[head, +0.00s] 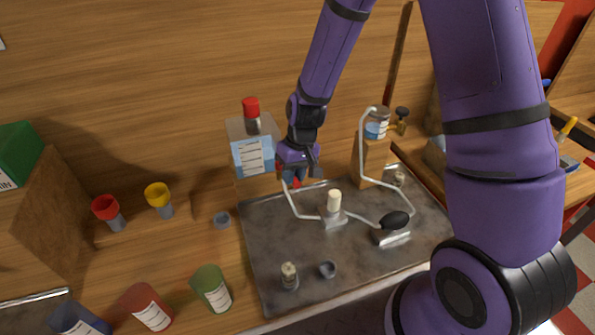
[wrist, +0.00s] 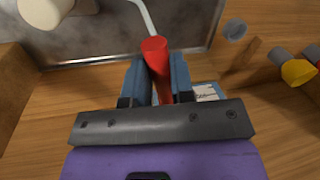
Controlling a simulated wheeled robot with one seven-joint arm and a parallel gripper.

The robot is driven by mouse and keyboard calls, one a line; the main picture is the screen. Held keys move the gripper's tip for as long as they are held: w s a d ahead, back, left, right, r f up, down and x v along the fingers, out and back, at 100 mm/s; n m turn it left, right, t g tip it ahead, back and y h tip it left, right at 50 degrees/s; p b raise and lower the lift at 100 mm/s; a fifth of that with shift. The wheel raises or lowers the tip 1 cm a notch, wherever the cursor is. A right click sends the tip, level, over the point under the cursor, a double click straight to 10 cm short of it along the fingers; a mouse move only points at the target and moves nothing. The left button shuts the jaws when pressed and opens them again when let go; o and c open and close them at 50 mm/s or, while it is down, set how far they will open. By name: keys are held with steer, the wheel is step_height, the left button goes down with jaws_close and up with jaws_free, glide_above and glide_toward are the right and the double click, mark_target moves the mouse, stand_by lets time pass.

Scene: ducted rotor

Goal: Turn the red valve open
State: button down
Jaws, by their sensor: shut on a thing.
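The red valve (wrist: 155,50) is a tapered red piece between the two blue-grey fingers of my gripper (wrist: 155,80) in the wrist view. My gripper is shut on it. In the head view my gripper (head: 298,177) is beside a clear box with blue liquid (head: 254,157), at the left end of a bent grey tube (head: 297,208). Only a little of the red valve (head: 296,183) shows there, the rest hidden by the fingers. A bottle with a red cap (head: 251,108) stands on top of the box.
A dark metal plate (head: 262,255) lies under the tube, with a cream-topped post (head: 334,202) and a black knob (head: 394,220). A jar (head: 377,124) stands on a wooden block behind. Red (head: 106,208) and yellow (head: 158,195) capped pieces and several coloured cups are at left.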

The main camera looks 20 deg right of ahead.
steer(key=shift+a+m, duration=0.4)
steer(key=shift+m, duration=0.3)
steer(key=c, duration=1)
jaws_free()
steer(key=r, duration=0.3)
steer(key=d+r, duration=0.1)
steer(key=r, duration=0.3)
steer(key=d+r, duration=0.1)
steer(key=r, duration=0.2)
steer(key=shift+r, duration=0.35)
